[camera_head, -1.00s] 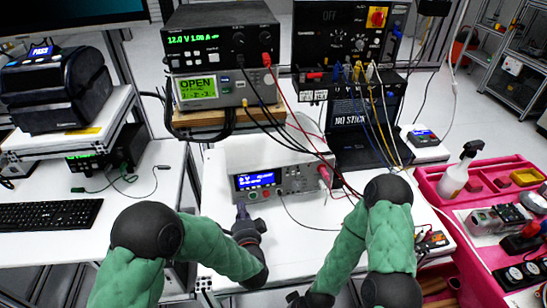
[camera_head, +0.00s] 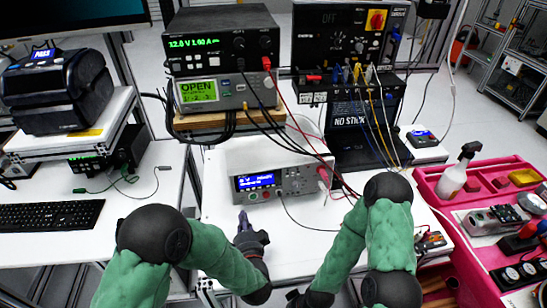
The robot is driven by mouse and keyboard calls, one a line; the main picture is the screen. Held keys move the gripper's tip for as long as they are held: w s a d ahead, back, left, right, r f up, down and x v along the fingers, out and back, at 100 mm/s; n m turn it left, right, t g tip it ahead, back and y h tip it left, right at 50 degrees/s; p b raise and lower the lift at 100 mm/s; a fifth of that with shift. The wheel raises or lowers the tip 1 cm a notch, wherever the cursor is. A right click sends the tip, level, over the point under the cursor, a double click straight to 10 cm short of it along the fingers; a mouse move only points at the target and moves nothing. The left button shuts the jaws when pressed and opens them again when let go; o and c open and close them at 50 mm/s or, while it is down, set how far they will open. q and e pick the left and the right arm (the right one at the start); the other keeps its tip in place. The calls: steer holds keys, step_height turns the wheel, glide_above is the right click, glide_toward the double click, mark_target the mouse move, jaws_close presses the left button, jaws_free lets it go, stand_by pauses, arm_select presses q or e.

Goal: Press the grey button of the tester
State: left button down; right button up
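The tester is a white box with a grey front panel (camera_head: 291,183) and a lit blue display (camera_head: 255,181), standing in the middle of the white bench. Small buttons and sockets sit right of its display; I cannot pick out the grey button at this size. My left gripper (camera_head: 243,219) is in front of the tester's lower left side, apart from the panel. Its fingers look closed together, empty, pointing toward the tester. My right gripper (camera_head: 303,298) is low at the bottom edge, mostly hidden, and its fingers cannot be made out.
A black cable (camera_head: 292,215) and red leads run from the tester's right side. A pink tray (camera_head: 431,187) is at the right.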

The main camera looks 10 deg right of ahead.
arm_select(q)
steer(key=shift+s+d+r+p, duration=0.15)
steer(key=shift+s+p, duration=0.25)
steer(key=shift+s, duration=0.85)
steer(key=shift+s+r+p, duration=0.15)
steer(key=shift+s+p, duration=0.25)
steer(key=shift+s, duration=0.85)
